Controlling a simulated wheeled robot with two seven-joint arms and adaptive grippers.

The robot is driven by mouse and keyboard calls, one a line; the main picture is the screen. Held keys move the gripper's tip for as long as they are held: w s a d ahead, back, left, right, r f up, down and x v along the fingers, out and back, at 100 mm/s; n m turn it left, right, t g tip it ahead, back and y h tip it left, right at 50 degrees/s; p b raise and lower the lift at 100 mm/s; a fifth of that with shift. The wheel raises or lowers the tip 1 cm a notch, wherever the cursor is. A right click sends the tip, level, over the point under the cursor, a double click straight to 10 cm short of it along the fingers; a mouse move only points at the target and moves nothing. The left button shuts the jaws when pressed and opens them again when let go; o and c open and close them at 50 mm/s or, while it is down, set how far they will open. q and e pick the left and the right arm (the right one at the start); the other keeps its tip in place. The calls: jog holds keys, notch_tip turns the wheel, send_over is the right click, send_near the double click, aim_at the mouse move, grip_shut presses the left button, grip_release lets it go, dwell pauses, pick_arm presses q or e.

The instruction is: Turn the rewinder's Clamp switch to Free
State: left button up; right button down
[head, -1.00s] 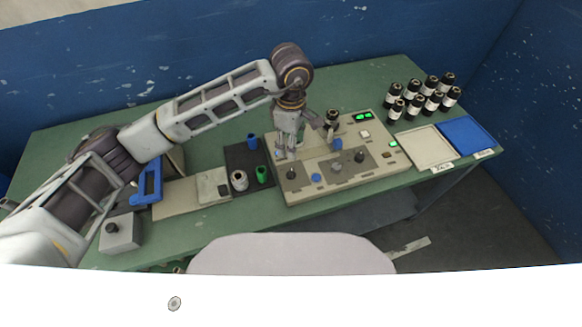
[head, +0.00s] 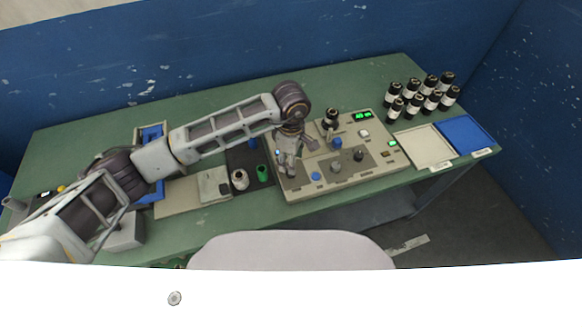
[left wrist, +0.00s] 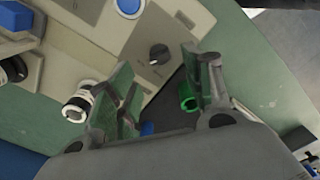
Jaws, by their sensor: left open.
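The rewinder (head: 325,185) is the beige machine with green displays in the middle of the table. Its panel carries several dark knobs; their labels are too small to read, so I cannot tell for sure which is the Clamp switch. My left gripper (head: 289,172) points down over the panel's left front corner. Its fingers hide the knob there in the head view. In the left wrist view a black knob (left wrist: 159,54) shows between the tips of the open fingers, and I cannot tell whether they touch it. My right gripper is not in view.
Beside the panel a dark tray holds a pale roll (head: 240,180) and a green core (head: 263,173). A blue button (head: 315,176) and another dark knob (head: 336,166) sit close to my fingers. Several black bottles (head: 424,95) and a blue tray (head: 466,136) stand at the right.

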pick_arm(q)
jog(key=shift+f+p, duration=0.35)
jog(key=shift+f, duration=2.5)
jog(key=shift+c, duration=0.2)
jog(key=c, duration=1)
